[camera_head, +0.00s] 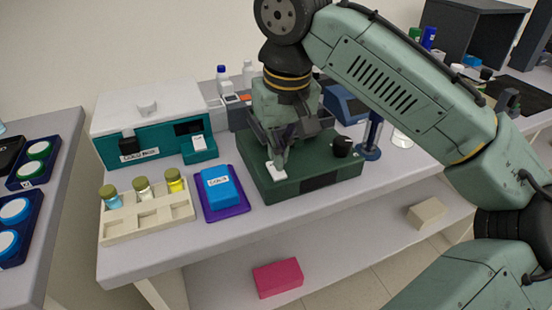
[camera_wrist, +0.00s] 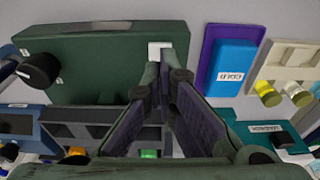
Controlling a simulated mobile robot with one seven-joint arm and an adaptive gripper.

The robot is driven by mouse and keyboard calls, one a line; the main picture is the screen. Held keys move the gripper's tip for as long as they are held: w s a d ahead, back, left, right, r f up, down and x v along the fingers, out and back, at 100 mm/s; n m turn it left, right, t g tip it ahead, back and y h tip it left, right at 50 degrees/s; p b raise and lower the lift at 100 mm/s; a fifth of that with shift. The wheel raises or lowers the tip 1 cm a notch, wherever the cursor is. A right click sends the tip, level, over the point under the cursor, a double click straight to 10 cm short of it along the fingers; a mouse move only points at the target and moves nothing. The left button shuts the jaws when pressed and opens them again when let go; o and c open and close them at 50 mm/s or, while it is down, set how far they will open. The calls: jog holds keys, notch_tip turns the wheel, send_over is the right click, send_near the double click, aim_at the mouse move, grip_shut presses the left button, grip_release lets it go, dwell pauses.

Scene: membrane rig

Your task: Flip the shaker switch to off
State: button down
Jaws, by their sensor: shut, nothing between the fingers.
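The shaker (camera_head: 325,180) is a dark green box with a black knob (camera_head: 342,146) on its right side and a dark panel on its front. A white switch (camera_head: 277,171) sits at its front left corner. In the wrist view the shaker (camera_wrist: 105,60) is at upper left, with the white switch (camera_wrist: 160,48) at its right end. My gripper (camera_head: 281,158) is shut and empty, pointing down over the switch. In the wrist view its fingertips (camera_wrist: 166,68) overlap the switch's lower edge. I cannot tell whether they touch it, nor which way it is set.
A blue block labelled COLD (camera_head: 218,189) on a purple tray (camera_head: 239,208) stands left of the shaker. A vial rack (camera_head: 150,222) is further left, and a teal-and-white machine (camera_head: 155,125) is behind. A blue stand (camera_head: 372,135) is close on the right.

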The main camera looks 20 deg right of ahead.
aim_at(280, 175)
jog(key=shift+r+p, duration=1.85)
jog(key=shift+r, duration=0.4)
jog(key=shift+f, duration=0.1)
